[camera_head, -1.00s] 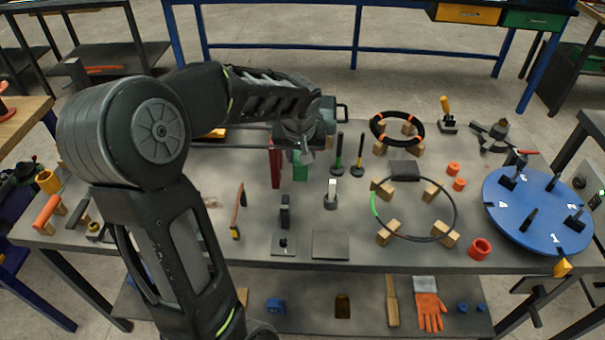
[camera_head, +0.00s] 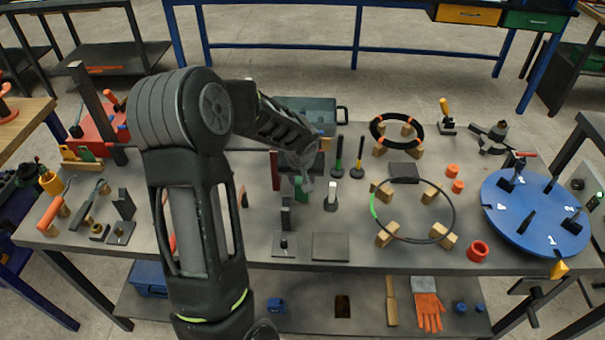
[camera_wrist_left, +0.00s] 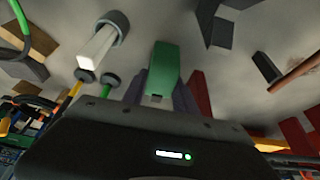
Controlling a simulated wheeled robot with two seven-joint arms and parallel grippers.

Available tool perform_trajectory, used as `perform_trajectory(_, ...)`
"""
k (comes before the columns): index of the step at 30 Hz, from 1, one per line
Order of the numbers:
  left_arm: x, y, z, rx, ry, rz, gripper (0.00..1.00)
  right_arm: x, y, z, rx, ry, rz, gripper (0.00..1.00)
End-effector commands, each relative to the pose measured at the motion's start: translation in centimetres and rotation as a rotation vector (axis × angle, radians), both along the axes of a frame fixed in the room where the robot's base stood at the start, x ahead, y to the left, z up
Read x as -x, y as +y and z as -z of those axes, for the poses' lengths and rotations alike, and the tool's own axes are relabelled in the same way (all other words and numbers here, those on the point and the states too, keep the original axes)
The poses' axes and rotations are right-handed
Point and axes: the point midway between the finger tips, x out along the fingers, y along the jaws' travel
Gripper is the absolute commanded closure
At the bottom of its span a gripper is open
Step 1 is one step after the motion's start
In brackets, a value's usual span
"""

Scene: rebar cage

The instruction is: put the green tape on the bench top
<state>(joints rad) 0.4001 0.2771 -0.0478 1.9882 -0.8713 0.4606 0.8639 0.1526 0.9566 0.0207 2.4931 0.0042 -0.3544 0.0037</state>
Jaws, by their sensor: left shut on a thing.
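The green tape (camera_wrist_left: 165,65) is a green block-like piece gripped between the two fingers of my left gripper (camera_wrist_left: 160,92) in the left wrist view. In the head view the left gripper (camera_head: 304,178) is above the middle of the grey bench top (camera_head: 240,248), and a bit of green (camera_head: 299,190) shows beneath it. The left gripper is shut on the green tape. Whether the tape touches the bench top cannot be told. My right gripper is not in view.
A red upright piece (camera_head: 275,170) stands just left of the gripper. A wire ring on wooden blocks (camera_head: 455,212) and a blue turntable (camera_head: 535,222) lie farther right.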

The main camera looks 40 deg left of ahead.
Motion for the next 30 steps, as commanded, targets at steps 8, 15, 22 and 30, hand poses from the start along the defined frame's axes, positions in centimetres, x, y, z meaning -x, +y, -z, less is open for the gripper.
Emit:
perform_trajectory(8, -1.3, 0.9, 1.1, 0.0, -0.001, 0.0, 1.0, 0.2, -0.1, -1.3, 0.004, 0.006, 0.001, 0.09)
perform_trajectory(15, -1.3, 0.9, 1.2, 0.0, -0.002, 0.0, 1.0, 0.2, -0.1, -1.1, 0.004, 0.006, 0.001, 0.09)
perform_trajectory(22, -1.3, 0.9, 1.4, 0.001, -0.001, 0.0, 0.55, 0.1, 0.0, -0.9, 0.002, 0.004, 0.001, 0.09)
perform_trajectory(30, -1.3, 0.9, 1.4, 0.001, -0.001, 0.0, 0.44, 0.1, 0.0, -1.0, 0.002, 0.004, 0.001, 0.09)
